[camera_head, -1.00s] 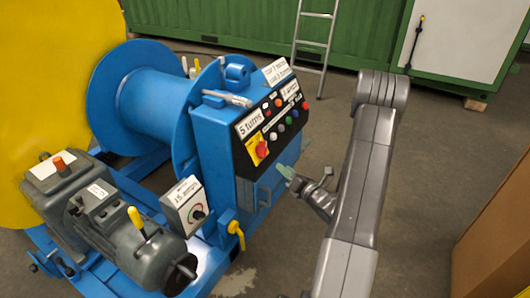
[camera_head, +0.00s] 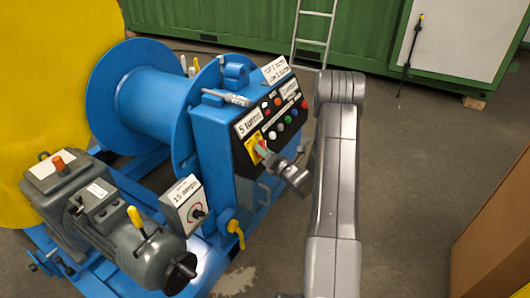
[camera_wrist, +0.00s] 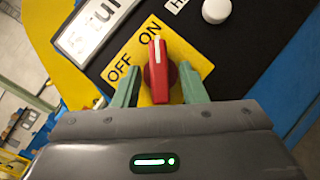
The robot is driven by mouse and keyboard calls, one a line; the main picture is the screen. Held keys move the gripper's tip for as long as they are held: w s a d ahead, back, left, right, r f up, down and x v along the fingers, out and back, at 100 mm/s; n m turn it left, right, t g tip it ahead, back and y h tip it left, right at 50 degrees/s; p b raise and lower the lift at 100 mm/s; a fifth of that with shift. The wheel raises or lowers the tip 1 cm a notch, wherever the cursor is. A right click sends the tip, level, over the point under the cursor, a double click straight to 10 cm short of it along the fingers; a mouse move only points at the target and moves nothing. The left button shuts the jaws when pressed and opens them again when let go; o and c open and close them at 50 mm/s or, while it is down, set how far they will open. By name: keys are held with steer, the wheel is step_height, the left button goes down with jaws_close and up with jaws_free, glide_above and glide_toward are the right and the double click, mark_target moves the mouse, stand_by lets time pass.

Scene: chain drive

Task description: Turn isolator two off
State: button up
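A red rotary switch (camera_wrist: 159,72) sits on a yellow plate (camera_wrist: 133,50) marked OFF and ON. Its white pointer line points up toward the ON word in the wrist view. In the head view the yellow plate (camera_head: 252,143) is on the blue machine's black panel, and my gripper covers most of the switch. My gripper (camera_wrist: 160,84) has its green fingers on either side of the red knob, with small gaps visible, so it looks open around it. My gripper also shows in the head view (camera_head: 262,149). No number two can be read on the switch.
Coloured buttons (camera_head: 281,126) and labels lie above and right of the switch. A white box with a dial (camera_head: 196,211) and a yellow-handled lever (camera_head: 236,232) are below left. A motor (camera_head: 140,240) stands in front. Open floor (camera_head: 420,170) lies to the right.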

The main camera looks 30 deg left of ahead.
jaws_close()
steer(key=shift+f+n+b, duration=0.15)
steer(key=shift+n+b, duration=0.15)
steer(key=shift+b, duration=0.15)
steer(key=n+b, duration=0.1)
steer(key=n+g+y+b, duration=0.1)
steer(key=shift+w+f+b, duration=0.15)
steer(key=shift+f+b, duration=0.1)
steer(key=shift+b, duration=0.15)
steer(key=n+g+b, duration=0.3)
steer(key=n+g, duration=0.1)
steer(key=n, duration=0.3)
steer(key=w+n+g+b, duration=0.1)
steer(key=n+g+b, duration=0.2)
steer(key=n+g, duration=0.2)
steer(key=n+g+b, duration=0.4)
steer(key=n, duration=0.6)
steer(key=shift+w+r+g, duration=0.25)
steer(key=shift+r+g, duration=0.15)
steer(key=shift+n, duration=0.5)
